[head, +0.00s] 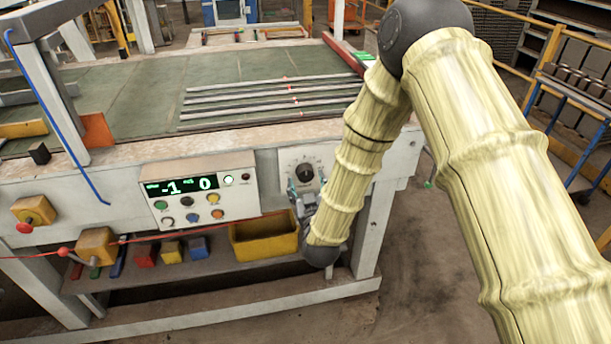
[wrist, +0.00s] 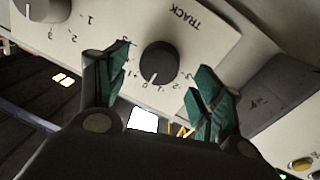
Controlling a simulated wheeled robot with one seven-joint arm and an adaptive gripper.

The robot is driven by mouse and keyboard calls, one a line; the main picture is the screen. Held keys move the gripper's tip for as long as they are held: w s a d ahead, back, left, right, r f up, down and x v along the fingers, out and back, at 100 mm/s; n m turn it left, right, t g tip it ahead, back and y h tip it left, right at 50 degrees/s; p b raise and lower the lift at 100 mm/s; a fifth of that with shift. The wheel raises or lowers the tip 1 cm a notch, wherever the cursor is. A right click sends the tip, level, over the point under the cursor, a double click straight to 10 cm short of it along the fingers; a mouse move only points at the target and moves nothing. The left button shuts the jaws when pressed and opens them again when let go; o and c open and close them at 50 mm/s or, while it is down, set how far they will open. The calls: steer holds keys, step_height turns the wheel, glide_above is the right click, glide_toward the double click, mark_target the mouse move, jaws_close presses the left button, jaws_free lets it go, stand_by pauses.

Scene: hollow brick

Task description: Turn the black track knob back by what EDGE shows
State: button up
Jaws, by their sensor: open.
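The black track knob (wrist: 159,62) sits on a pale panel marked TRACK in the wrist view. Its white pointer line is on the lower side, near the 0 of its small scale. The knob also shows in the head view (head: 305,172), just above my gripper. My gripper (wrist: 160,78) is open, with one teal-padded finger on each side of the knob. I see gaps between the pads and the knob; depth is hard to judge. The display (head: 182,187) reads -1 on the left and 0 on the right; its small labels are too small to read surely.
Another knob (wrist: 42,8) with a numbered scale is at the wrist view's upper left. Coloured buttons (head: 193,217) lie under the display. A yellow bin (head: 264,238) is below the panel. Rods (head: 270,97) lie on the green tabletop (head: 150,88). My arm covers the panel's right side.

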mark_target(305, 173)
steer(key=shift+x, duration=1.45)
steer(key=c, duration=1)
